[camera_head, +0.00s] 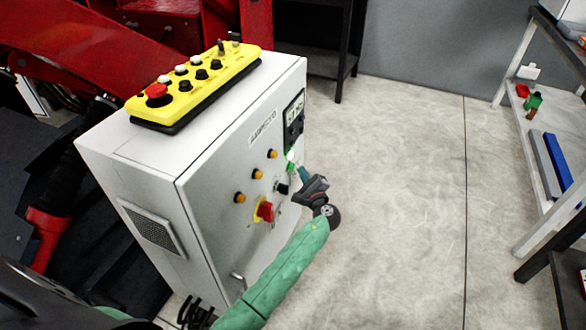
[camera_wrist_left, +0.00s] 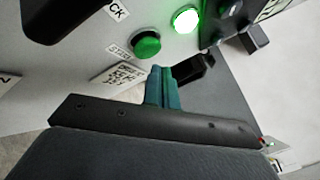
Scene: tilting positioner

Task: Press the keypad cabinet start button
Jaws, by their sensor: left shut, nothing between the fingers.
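The white keypad cabinet (camera_head: 215,170) stands left of centre in the head view, with its panel of knobs and lamps facing right. In the left wrist view, a green start button (camera_wrist_left: 146,43) sits on the panel with a label reading START beside it. A brightly lit green lamp (camera_wrist_left: 186,20) is just right of it. My left gripper (camera_head: 302,174) is shut and empty, close in front of the panel. Its teal fingertips (camera_wrist_left: 161,72) appear just below the green button in the wrist view; I cannot tell whether they touch anything. My right gripper is not in view.
A yellow control box (camera_head: 200,82) with a red knob lies on the cabinet top. Several orange buttons (camera_head: 258,174) and a red-yellow switch (camera_head: 264,211) are on the panel near my arm. A shelf (camera_head: 545,130) stands at right. The floor between is clear.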

